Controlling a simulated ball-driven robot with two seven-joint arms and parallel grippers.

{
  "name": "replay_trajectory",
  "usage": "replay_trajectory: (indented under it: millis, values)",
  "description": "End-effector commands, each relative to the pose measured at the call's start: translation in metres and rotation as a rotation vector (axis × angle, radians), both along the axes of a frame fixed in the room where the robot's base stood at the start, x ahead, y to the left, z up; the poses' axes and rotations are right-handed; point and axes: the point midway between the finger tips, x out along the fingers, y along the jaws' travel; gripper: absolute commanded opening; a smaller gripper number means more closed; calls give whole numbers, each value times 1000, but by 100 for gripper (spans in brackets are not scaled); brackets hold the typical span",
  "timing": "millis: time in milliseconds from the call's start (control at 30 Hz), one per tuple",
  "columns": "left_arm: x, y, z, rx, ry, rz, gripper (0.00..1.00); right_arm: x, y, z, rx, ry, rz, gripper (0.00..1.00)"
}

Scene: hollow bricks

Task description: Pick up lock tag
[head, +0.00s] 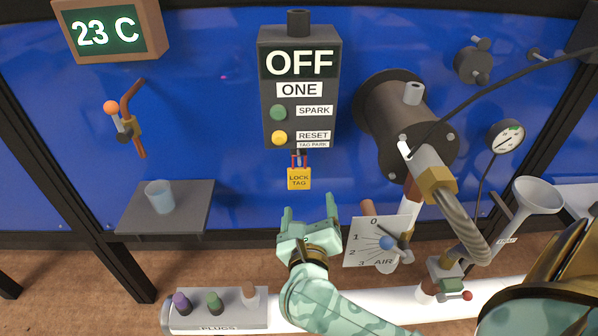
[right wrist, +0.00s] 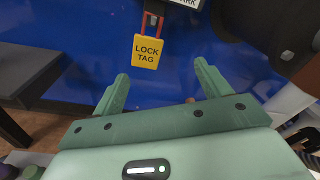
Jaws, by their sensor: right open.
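The lock tag (head: 299,179) is a small yellow plate with dark lettering. It hangs by a red shackle under the "TAG PARK" label of the dark control box (head: 299,85). My right gripper (head: 308,210) is open and empty, a little below the tag and apart from it. In the right wrist view the lock tag (right wrist: 147,52) hangs ahead of the two spread fingers (right wrist: 160,82), slightly left of the middle between them. My left gripper is not in view.
A shelf with a cup (head: 160,196) stands at left. An air dial plate (head: 378,243) is close right of my right gripper. A dark flanged vessel (head: 405,125) with a hose, a gauge (head: 505,136) and a funnel (head: 538,195) are further right. A plug tray (head: 214,309) lies below left.

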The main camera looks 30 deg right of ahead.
Motion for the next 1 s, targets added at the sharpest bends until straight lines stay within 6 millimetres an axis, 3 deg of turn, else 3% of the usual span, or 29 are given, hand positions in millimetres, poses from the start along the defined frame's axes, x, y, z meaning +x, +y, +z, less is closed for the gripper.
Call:
replay_trajectory:
  millis: [33,100,233,600,867,1000]
  values:
    - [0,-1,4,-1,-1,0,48,-5,3,15,160,-35,-9,76]
    - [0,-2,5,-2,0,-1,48,-12,10,23,345,-52,-14,76]
    - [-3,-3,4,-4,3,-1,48,-14,16,26,511,-54,-13,76]
    - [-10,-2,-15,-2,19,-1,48,52,-25,-1,527,-51,-17,76]
    - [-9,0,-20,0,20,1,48,74,-37,-7,528,-50,-15,76]
    - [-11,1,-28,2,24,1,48,95,-43,-13,526,-51,-15,76]
